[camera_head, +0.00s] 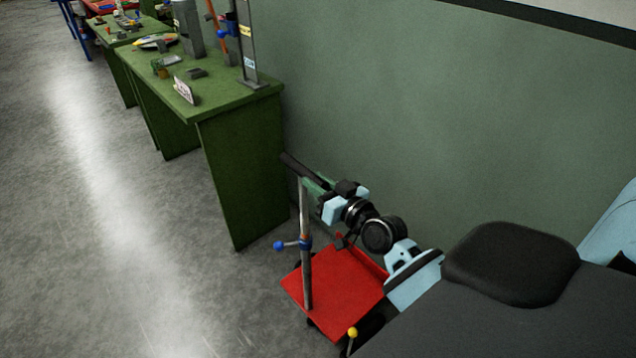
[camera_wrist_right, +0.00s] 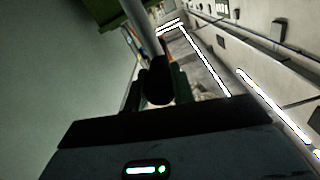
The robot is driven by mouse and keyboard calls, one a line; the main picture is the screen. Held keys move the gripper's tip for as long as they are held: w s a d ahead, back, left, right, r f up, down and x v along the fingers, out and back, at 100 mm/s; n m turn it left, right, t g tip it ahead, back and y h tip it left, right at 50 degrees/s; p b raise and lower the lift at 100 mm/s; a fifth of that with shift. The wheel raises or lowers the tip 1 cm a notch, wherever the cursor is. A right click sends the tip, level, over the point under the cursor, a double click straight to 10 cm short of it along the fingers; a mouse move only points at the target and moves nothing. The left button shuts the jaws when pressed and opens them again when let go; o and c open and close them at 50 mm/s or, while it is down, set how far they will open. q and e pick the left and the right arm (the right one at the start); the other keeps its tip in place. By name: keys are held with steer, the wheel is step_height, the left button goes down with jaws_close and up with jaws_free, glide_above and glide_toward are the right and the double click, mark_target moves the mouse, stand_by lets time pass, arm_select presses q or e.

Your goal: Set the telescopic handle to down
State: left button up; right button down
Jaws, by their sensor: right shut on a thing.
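The telescopic handle is a grey metal tube (camera_head: 306,225) with a black crossbar grip (camera_head: 291,163) on top. It stands upright on a red cart platform (camera_head: 335,290) in the head view, well above the platform. A blue clamp collar with a knob (camera_head: 280,246) sits partway up the tube. My right gripper (camera_head: 314,184) is shut on the black grip. In the right wrist view the grip's black end (camera_wrist_right: 160,82) lies between the dark green fingers, with the grey tube (camera_wrist_right: 141,28) beyond. My left gripper is not in view.
A green workbench (camera_head: 240,170) with parts and stands on top is close behind and left of the cart. A green wall (camera_head: 430,120) is on the right. A yellow-knobbed lever (camera_head: 352,332) stands at the cart's front. Free grey floor (camera_head: 120,220) lies to the left.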

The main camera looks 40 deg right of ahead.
arm_select(q)
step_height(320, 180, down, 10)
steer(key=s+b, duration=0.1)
steer(key=b, duration=0.9)
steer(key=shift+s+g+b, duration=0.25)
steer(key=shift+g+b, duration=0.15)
arm_select(e)
step_height(320, 180, down, 17)
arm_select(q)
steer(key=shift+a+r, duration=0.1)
arm_select(e)
steer(key=shift+s+f, duration=0.1)
steer(key=c, duration=1.2)
jaws_free()
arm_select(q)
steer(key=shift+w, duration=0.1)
